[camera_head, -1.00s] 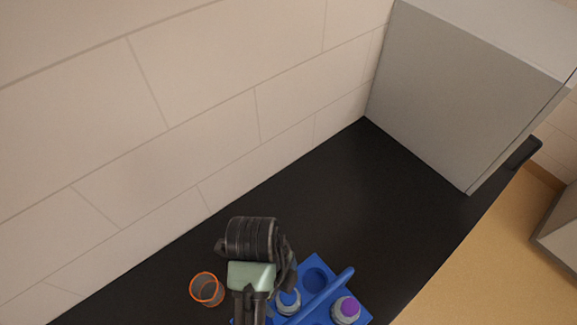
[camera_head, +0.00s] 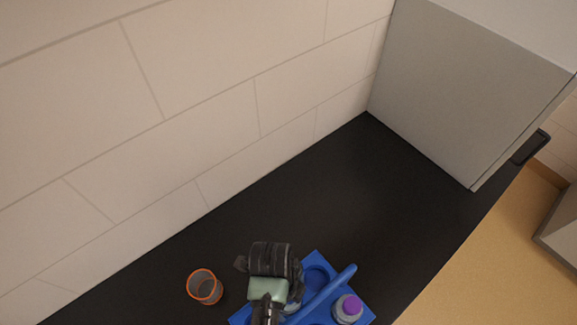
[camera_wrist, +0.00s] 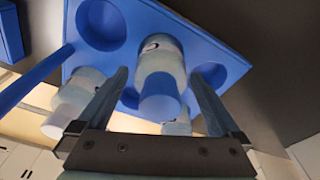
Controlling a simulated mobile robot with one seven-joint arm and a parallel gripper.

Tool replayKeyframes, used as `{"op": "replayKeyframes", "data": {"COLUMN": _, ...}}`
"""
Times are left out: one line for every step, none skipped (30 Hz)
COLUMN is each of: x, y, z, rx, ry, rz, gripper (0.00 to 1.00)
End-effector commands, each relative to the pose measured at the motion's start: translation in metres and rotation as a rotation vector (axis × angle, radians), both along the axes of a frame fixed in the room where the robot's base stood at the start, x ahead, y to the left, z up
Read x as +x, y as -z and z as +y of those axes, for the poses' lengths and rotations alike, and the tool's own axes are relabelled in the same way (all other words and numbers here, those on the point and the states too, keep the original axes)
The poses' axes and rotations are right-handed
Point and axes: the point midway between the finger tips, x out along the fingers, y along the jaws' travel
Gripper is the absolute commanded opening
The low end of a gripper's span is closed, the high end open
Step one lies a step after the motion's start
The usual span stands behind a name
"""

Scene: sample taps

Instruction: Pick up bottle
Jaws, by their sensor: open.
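My gripper (camera_wrist: 160,78) is open, its two fingers on either side of a pale bottle (camera_wrist: 161,58) with a blue cap (camera_wrist: 160,97). No grip on the bottle shows. The bottle stands in a blue carrier (camera_wrist: 210,55). In the head view my gripper (camera_head: 268,290) is over the left side of the carrier (camera_head: 325,262) and hides most of this bottle. A second bottle with a purple cap (camera_head: 353,303) stands in the carrier at right. The wrist view shows two other pale bottles, one at left (camera_wrist: 78,95) and one partly hidden at lower right (camera_wrist: 180,124).
A blue handle (camera_head: 325,290) crosses the carrier beside my gripper. An orange-rimmed cup (camera_head: 205,287) stands to the left. The dark counter (camera_head: 330,190) is clear towards the grey cabinet (camera_head: 460,90). A tiled wall (camera_head: 200,90) runs behind.

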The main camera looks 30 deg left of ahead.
Motion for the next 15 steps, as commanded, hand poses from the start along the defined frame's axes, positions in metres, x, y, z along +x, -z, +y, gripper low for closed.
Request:
{"op": "replayKeyframes", "data": {"x": -0.0004, "y": 0.0038, "z": -0.0006, "rx": 0.000, "ry": -0.001, "rz": 0.001, "gripper": 1.00}}
{"op": "replayKeyframes", "data": {"x": -0.0004, "y": 0.0055, "z": -0.0009, "rx": 0.000, "ry": 0.000, "rz": 0.001, "gripper": 1.00}}
{"op": "replayKeyframes", "data": {"x": -0.0004, "y": 0.0070, "z": -0.0011, "rx": 0.000, "ry": 0.000, "rz": 0.000, "gripper": 1.00}}
{"op": "replayKeyframes", "data": {"x": -0.0003, "y": 0.0076, "z": -0.0012, "rx": 0.000, "ry": 0.000, "rz": 0.000, "gripper": 1.00}}
{"op": "replayKeyframes", "data": {"x": -0.0002, "y": 0.0079, "z": -0.0012, "rx": 0.001, "ry": 0.000, "rz": -0.001, "gripper": 1.00}}
{"op": "replayKeyframes", "data": {"x": -0.0001, "y": 0.0080, "z": -0.0012, "rx": 0.001, "ry": 0.000, "rz": -0.001, "gripper": 1.00}}
{"op": "replayKeyframes", "data": {"x": -0.0001, "y": 0.0080, "z": -0.0012, "rx": 0.001, "ry": 0.000, "rz": -0.001, "gripper": 1.00}}
{"op": "replayKeyframes", "data": {"x": -0.0001, "y": 0.0079, "z": -0.0011, "rx": 0.001, "ry": 0.000, "rz": -0.001, "gripper": 1.00}}
{"op": "replayKeyframes", "data": {"x": -0.0001, "y": 0.0079, "z": -0.0012, "rx": 0.001, "ry": 0.000, "rz": -0.001, "gripper": 1.00}}
{"op": "replayKeyframes", "data": {"x": -0.0001, "y": 0.0079, "z": -0.0012, "rx": 0.001, "ry": 0.000, "rz": -0.001, "gripper": 0.98}}
{"op": "replayKeyframes", "data": {"x": -0.0001, "y": 0.0078, "z": -0.0012, "rx": 0.001, "ry": 0.000, "rz": -0.001, "gripper": 0.93}}
{"op": "replayKeyframes", "data": {"x": -0.0001, "y": 0.0078, "z": -0.0012, "rx": 0.001, "ry": 0.000, "rz": -0.001, "gripper": 0.86}}
{"op": "replayKeyframes", "data": {"x": -0.0001, "y": 0.0078, "z": -0.0012, "rx": 0.001, "ry": 0.000, "rz": -0.001, "gripper": 0.80}}
{"op": "replayKeyframes", "data": {"x": -0.0001, "y": 0.0077, "z": -0.0012, "rx": 0.001, "ry": 0.000, "rz": -0.001, "gripper": 0.75}}
{"op": "replayKeyframes", "data": {"x": -0.0001, "y": 0.0077, "z": -0.0012, "rx": 0.001, "ry": 0.000, "rz": -0.001, "gripper": 0.68}}
